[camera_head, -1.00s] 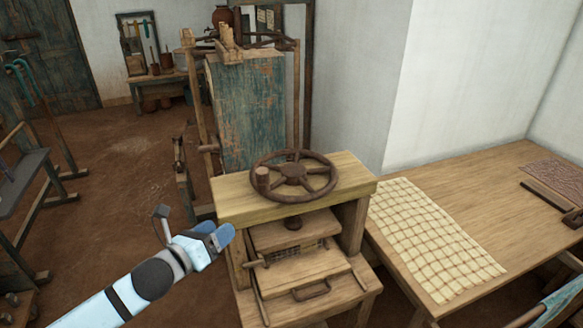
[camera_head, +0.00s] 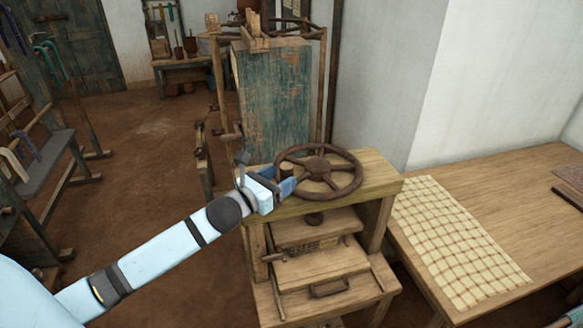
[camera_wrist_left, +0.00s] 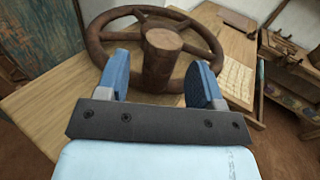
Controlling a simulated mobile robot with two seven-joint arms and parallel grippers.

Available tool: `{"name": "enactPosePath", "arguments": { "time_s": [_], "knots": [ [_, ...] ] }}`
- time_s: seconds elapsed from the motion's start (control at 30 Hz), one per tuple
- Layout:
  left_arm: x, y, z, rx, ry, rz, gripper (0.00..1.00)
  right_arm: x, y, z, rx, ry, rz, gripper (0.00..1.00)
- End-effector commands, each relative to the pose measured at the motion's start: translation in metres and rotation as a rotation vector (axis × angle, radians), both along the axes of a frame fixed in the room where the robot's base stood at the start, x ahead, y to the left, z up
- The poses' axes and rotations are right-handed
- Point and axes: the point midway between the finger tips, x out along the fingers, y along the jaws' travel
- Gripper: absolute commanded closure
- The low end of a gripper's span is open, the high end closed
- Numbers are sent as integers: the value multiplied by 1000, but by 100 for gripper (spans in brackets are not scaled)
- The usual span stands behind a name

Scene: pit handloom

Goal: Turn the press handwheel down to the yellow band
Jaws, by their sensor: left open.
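The brown press handwheel (camera_head: 319,169) lies flat above the wooden top beam (camera_head: 376,174) of the press. An upright handle knob (camera_wrist_left: 160,60) stands on its rim. My left gripper (camera_head: 288,181) is at the wheel's near left edge in the head view. In the left wrist view, its blue fingers (camera_wrist_left: 163,84) are spread apart, one on each side of the knob, with visible gaps. The press plate (camera_head: 317,229) is below the beam. I cannot make out a yellow band.
A table with a checked cloth (camera_head: 457,243) stands at the right, close to the press. A weathered blue-green panel (camera_head: 271,98) stands behind the press. A wooden rack (camera_head: 55,160) is at the left. The brown floor between rack and press is open.

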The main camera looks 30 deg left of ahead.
Motion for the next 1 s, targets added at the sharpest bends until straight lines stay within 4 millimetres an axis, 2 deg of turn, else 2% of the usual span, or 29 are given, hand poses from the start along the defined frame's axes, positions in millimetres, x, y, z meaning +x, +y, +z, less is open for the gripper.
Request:
{"name": "enactPosePath", "arguments": {
  "time_s": [0.1,0.3,0.67,0.93,1.0],
  "knots": [
    [21,-4,2,-3,-1,1,39,0,0,5,0,0,0,100],
    [41,-7,1,-2,0,1,39,0,1,9,1,0,0,100],
    [46,-8,-1,-1,1,0,39,-1,2,8,3,2,0,100],
    [45,-8,0,-1,1,0,99,-1,2,7,3,3,0,100],
    [45,-8,0,-1,1,0,100,-1,2,7,3,3,0,100]
  ]
}}
